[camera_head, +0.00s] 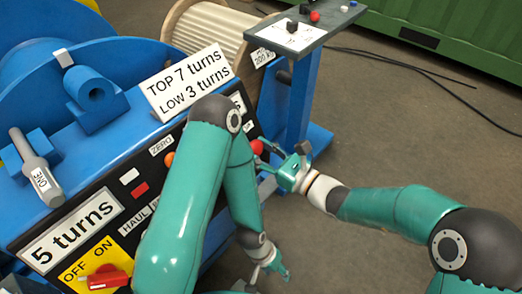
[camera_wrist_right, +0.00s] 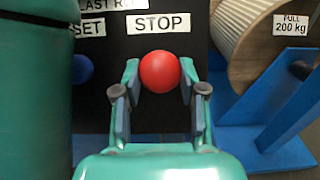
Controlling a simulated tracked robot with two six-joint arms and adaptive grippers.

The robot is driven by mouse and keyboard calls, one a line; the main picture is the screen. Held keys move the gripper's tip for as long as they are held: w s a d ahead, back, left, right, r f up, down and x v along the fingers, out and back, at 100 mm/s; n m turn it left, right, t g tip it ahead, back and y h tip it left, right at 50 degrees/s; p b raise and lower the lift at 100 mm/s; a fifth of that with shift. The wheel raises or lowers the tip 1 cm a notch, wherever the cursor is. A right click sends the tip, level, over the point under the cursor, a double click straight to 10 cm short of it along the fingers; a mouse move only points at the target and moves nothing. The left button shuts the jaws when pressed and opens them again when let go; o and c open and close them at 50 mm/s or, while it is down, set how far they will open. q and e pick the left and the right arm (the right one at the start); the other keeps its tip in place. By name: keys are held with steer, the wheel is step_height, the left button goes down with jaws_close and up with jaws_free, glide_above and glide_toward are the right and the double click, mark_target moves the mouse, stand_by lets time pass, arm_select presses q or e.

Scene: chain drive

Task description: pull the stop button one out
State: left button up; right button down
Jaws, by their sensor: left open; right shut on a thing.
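The stop button is a round red knob (camera_wrist_right: 160,71) on a black panel, right under a white STOP label (camera_wrist_right: 162,22). My right gripper (camera_wrist_right: 160,88) has its two fingers around the knob, one on each side, and is shut on it. In the head view the red knob (camera_head: 257,147) shows at the right edge of the control panel, with my right gripper (camera_head: 272,158) reaching it from the right. My left gripper (camera_head: 273,270) is open and empty, low in front of the panel. My left arm hides part of the panel.
A red ON/OFF switch (camera_head: 103,278) and a red button (camera_head: 140,188) sit on the panel's left part. A blue knob (camera_wrist_right: 83,68) is left of the stop button. A wooden drum (camera_head: 205,35) and a blue stand (camera_head: 297,95) are behind.

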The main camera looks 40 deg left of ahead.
steer(key=shift+d+r, duration=0.25)
steer(key=shift+d, duration=0.25)
steer(key=c, duration=0.7)
jaws_free()
steer(key=d, duration=0.8)
steer(key=s+d, duration=0.1)
steer(key=d, duration=0.3)
steer(key=shift+f, duration=0.15)
